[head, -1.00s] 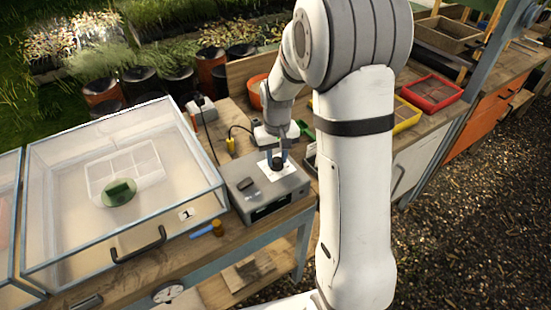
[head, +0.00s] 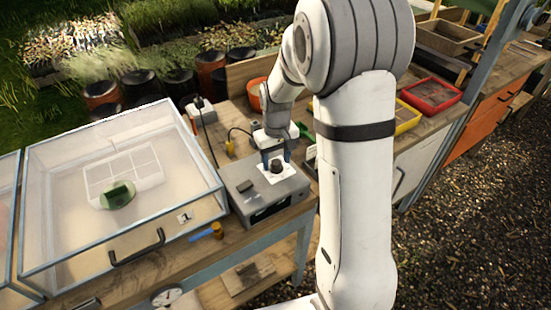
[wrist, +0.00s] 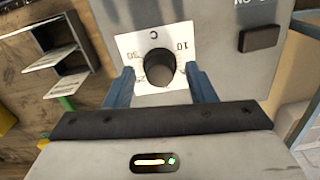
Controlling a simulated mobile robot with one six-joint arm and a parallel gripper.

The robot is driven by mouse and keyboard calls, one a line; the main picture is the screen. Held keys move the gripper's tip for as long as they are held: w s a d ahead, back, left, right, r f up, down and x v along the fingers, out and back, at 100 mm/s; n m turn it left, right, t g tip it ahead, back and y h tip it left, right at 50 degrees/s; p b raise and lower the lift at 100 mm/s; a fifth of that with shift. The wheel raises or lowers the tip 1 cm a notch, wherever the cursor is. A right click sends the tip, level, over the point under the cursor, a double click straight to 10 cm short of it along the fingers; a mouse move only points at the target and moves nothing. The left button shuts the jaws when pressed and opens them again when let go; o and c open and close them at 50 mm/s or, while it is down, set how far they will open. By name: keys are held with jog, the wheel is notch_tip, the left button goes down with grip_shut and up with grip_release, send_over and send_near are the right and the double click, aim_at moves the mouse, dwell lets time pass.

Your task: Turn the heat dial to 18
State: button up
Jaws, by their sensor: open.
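The heat dial is a dark round knob (wrist: 159,68) on a white scale card (wrist: 130,48) on top of a grey control box (head: 262,204). In the wrist view the card shows C, 10 and 30, with other marks partly hidden. The dial also shows in the head view (head: 277,166). I cannot read where the dial points.
A dark rocker switch (wrist: 259,38) sits beside the card on the box. A clear-lidded case (head: 60,180) stands left of the box. A blue-handled tool (head: 205,232) lies in front.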

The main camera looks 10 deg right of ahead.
aim_at(276, 161)
notch_tip(276, 161, up, 7)
jog(key=shift+f+b, duration=0.2)
jog(key=shift+b, duration=0.1)
jog(key=shift+r, duration=0.6)
jog(key=shift+s, duration=0.1)
jog(key=s+r+m+t, duration=0.1)
jog(key=s+r, duration=0.1)
jog(key=s, duration=0.8)
jog(key=s+r+m+t, duration=0.1)
jog(key=s+r+t, duration=0.1)
jog(key=s, duration=0.9)
jog(key=shift+s+r, duration=0.25)
jog(key=shift+r, duration=0.45)
jog(key=shift+a, duration=0.15)
jog(key=shift+c, duration=0.5)
